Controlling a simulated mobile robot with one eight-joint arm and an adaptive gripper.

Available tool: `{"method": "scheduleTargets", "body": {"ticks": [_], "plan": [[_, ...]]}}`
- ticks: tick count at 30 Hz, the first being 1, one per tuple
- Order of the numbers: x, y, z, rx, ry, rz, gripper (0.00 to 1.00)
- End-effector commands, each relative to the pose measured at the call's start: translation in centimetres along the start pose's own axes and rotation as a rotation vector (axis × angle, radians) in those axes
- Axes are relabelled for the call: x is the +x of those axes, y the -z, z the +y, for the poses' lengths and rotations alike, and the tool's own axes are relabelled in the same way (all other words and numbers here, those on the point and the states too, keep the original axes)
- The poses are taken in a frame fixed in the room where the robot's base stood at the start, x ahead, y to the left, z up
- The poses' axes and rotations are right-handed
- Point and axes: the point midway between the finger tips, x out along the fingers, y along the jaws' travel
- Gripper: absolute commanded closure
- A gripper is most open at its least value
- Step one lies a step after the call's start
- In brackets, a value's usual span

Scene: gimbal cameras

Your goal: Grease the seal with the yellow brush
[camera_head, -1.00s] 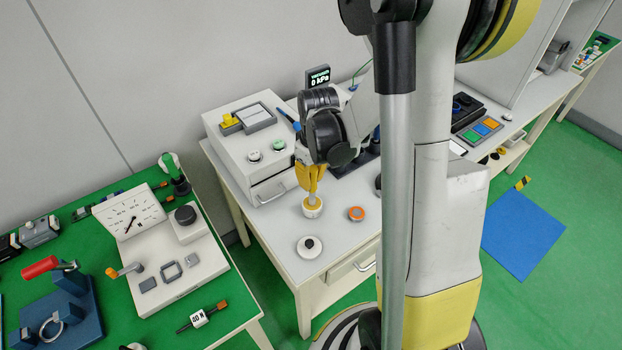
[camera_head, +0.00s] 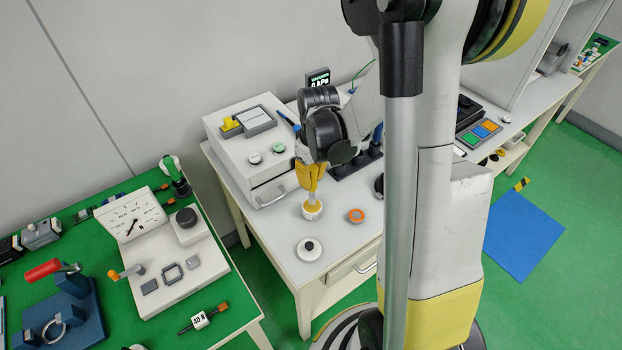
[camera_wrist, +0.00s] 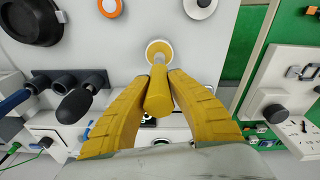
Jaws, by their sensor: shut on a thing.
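My gripper (camera_head: 312,182) has yellow fingers and is shut on the yellow brush. It holds the brush (camera_head: 312,192) upright over a small white pot (camera_head: 305,214) with yellow contents. In the wrist view, the yellow handle (camera_wrist: 158,98) is between the fingertips (camera_wrist: 158,84), and the pot (camera_wrist: 148,48) is just beyond it. The brush's lower end is at the pot; its bristles are hidden. An orange ring with a pale centre (camera_head: 356,215) lies right of the pot. I cannot tell for sure whether it is the seal.
A white disc with a black knob (camera_head: 310,249) lies in front of the pot. A dark rack (camera_head: 350,167) with blue-handled tools stands behind. A white drawer box (camera_head: 250,150) is at the back left. The front of the white table is free around the discs.

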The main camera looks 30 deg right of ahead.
Motion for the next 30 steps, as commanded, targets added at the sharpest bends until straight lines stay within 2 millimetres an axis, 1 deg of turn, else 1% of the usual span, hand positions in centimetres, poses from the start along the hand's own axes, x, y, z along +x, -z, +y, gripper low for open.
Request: {"method": "scheduleTargets", "body": {"ticks": [1,16,19,30], "plan": [[-0.8,0.1,0.0,0.0,0.0,0.0,1.0],[-5.1,0.5,0.1,0.0,0.0,0.0,1.0],[-5.4,0.5,0.1,0.0,0.0,0.0,1.0],[-5.3,0.5,0.1,0.0,0.0,0.0,1.0]]}}
